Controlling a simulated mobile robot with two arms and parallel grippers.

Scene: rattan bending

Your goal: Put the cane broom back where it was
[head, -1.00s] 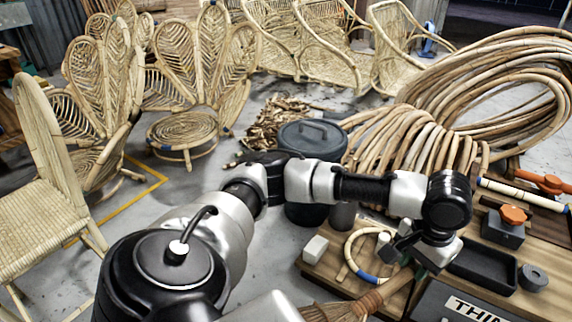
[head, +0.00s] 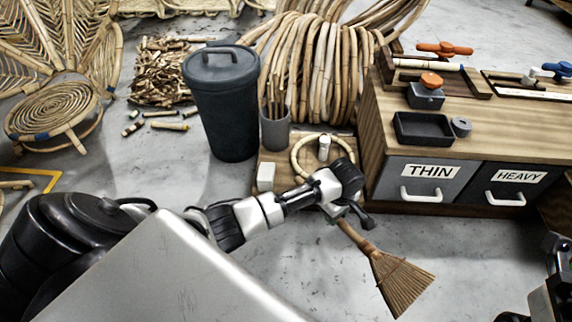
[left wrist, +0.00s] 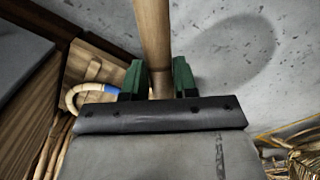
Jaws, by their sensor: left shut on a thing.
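The cane broom (head: 400,280) has a wooden handle and a fan of brown bristles. In the head view it hangs tilted, with its bristles down to the right, over the grey floor in front of the drawer cabinet. My left gripper (head: 352,212) is shut on its handle. In the left wrist view the handle (left wrist: 153,40) runs up between the green fingers of my left gripper (left wrist: 158,82). The bristles are out of that view. Part of my right arm shows at the lower right edge of the head view, but its gripper cannot be made out.
A low wooden board behind my left gripper carries a cane ring (head: 302,158), a pale block (head: 265,177) and a grey cup of sticks (head: 275,130). A dark lidded bin (head: 224,110) stands left of it. The drawer cabinet (head: 455,180) is to the right. The front floor is clear.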

